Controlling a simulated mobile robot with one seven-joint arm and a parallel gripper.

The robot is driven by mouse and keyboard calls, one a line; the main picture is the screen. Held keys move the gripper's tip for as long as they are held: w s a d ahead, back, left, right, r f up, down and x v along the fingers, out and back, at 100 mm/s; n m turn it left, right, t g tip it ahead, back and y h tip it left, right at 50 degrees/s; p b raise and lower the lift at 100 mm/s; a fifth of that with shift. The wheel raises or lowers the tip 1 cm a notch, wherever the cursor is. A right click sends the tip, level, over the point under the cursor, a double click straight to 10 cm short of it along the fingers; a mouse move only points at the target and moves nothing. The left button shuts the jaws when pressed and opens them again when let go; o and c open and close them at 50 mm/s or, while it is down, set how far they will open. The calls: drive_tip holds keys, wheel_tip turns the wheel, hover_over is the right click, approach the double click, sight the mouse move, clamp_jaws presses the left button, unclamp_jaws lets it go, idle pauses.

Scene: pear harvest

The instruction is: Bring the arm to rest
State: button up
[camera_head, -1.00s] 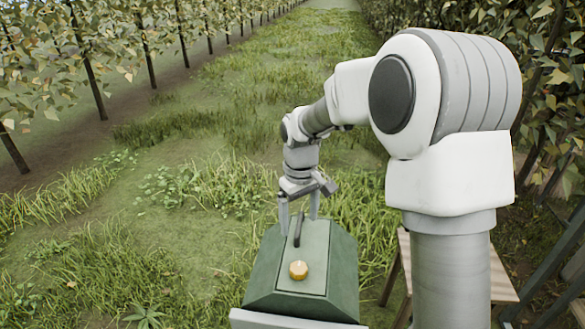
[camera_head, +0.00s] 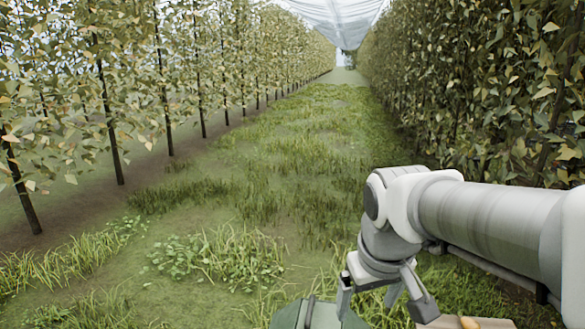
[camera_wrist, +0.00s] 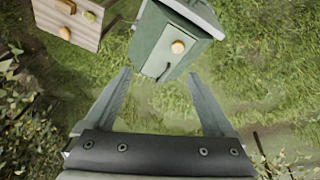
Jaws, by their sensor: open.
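My gripper (camera_head: 383,298) hangs at the end of my arm, at the lower right of the head view. In the wrist view its two fingers (camera_wrist: 158,76) are spread wide with nothing between them. A green box (camera_wrist: 150,45) lies below and beyond the fingertips, apart from them as far as I can tell. Only the top of the box (camera_head: 318,316) shows at the bottom edge of the head view.
A wooden surface (camera_wrist: 88,32) with a few brownish and greenish fruits stands beside the box; its edge (camera_head: 450,322) shows at the lower right of the head view. Leafy rows flank a grassy lane (camera_head: 300,150), which is open ahead. Foliage (camera_wrist: 25,130) is at the wrist view's left.

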drive_tip(key=s+d+r+m+t+p, duration=0.1)
drive_tip(key=s+d+r+m+t, duration=0.1)
drive_tip(key=s, duration=0.7)
drive_tip(key=shift+s+d, duration=0.2)
drive_tip(key=shift+s, duration=0.2)
idle(0.6)
